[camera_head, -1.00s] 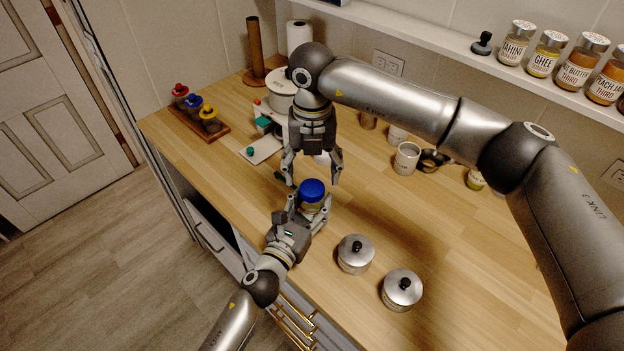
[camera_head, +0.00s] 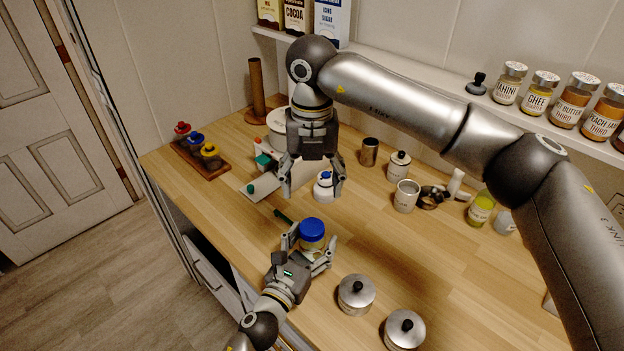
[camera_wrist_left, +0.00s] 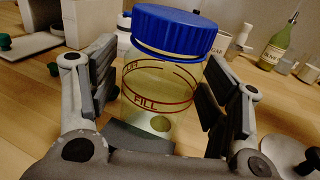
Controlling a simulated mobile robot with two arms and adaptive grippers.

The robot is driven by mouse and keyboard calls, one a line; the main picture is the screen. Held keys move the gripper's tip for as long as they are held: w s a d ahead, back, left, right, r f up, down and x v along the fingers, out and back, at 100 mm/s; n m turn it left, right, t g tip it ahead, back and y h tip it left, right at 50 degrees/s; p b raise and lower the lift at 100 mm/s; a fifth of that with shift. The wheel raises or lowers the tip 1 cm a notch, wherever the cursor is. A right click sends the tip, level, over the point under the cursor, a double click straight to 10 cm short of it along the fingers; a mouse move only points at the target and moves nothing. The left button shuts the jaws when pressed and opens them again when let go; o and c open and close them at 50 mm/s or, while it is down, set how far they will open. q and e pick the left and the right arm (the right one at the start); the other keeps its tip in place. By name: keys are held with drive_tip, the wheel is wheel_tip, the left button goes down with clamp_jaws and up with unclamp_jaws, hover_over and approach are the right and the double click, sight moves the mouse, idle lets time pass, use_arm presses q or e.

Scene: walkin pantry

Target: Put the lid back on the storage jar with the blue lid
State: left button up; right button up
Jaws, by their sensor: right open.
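The clear storage jar (camera_wrist_left: 160,95) with a FILL line stands upright on the wooden counter; little of its content can be made out. The blue lid (camera_head: 312,228) sits on its mouth, and shows large in the left wrist view (camera_wrist_left: 176,30) with a pale band beneath it. Whether it is fully seated I cannot tell. My left gripper (camera_head: 310,249) is low at the counter, its open fingers on either side of the jar, very close to the glass. My right gripper (camera_head: 313,194) is open and empty, pointing down above and behind the jar, apart from the lid.
Two metal pots with black knobs (camera_head: 356,294) (camera_head: 405,330) stand right of the jar. A small white bottle with a blue top (camera_head: 323,186) is behind my right gripper. Mugs (camera_head: 406,196) and small jars stand at the back. The counter's middle right is clear.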

use_arm(q)
drive_tip(key=shift+s, duration=0.1)
drive_tip(key=v, duration=1.2)
idle(0.5)
